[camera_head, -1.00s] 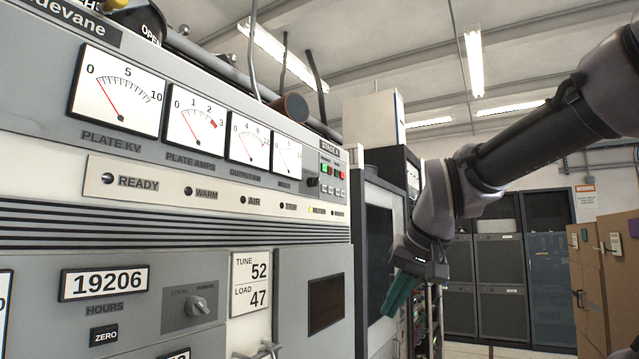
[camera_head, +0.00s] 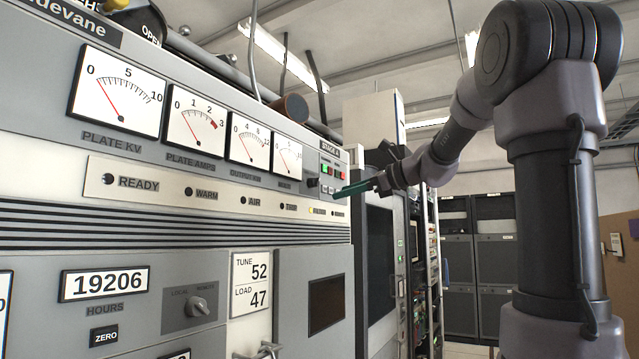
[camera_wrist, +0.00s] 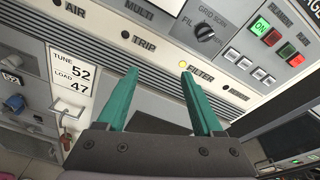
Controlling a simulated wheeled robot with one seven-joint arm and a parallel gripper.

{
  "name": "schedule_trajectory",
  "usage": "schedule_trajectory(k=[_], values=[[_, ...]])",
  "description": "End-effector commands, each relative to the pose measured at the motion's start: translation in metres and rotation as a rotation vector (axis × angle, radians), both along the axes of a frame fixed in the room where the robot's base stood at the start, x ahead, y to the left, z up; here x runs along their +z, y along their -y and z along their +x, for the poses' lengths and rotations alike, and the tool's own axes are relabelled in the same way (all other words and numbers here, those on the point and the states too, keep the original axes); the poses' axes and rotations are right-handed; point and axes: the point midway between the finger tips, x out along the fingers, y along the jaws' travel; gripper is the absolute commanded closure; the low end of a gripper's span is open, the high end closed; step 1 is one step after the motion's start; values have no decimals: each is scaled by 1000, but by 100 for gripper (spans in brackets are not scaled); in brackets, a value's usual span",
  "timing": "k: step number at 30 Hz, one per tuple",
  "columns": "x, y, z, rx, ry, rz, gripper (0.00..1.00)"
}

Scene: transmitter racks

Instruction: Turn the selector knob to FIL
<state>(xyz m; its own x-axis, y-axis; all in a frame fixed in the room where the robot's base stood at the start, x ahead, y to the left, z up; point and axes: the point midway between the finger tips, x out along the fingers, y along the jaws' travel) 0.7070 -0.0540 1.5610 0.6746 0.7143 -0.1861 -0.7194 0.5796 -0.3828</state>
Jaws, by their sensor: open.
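The selector knob (camera_wrist: 207,33) is a dark round knob on the grey cabinet panel, with FIL lettering at its left in the wrist view. I cannot clearly tell where its pointer stands. In the head view it is the small dark knob (camera_head: 312,182) right of the meters. My gripper (camera_wrist: 158,74) has two teal fingers, spread apart and empty. In the wrist view the knob lies beyond and to the right of the fingertips, apart from them. In the head view my gripper (camera_head: 347,190) is at the cabinet's right end, right of the knob.
Green and red buttons (camera_wrist: 271,38) sit right of the knob, with several grey buttons (camera_wrist: 240,60) below. The lit FILTER lamp (camera_wrist: 186,80) is near the right fingertip. A LOCAL/REMOTE knob (camera_head: 197,305) sits lower on the cabinet. A dark rack (camera_head: 379,250) stands right.

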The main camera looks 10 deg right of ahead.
Motion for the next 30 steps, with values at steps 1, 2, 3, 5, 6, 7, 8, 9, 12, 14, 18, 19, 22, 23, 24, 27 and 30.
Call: schedule_trajectory(k=[1,2,3,5,6,7,8,9,12,14,18,19,22,23,24,27,30], values=[[14,9,19,-24,-20,97,32],[22,13,26,-33,-28,148,32],[30,18,34,-42,-36,204,32],[39,23,42,-51,-44,264,32],[43,25,46,-54,-47,289,32],[45,25,48,-55,-48,302,32],[46,25,50,-56,-50,309,32],[46,23,53,-56,-51,313,32],[47,14,61,-54,-50,313,32],[46,6,68,-54,-50,310,32],[46,-14,88,-53,-51,308,32],[46,-18,92,-53,-51,309,32],[46,-30,104,-54,-50,308,32],[45,-34,108,-54,-50,308,32],[46,-37,112,-55,-49,308,32],[46,-44,119,-55,-49,308,32],[46,-48,123,-56,-49,307,32]])
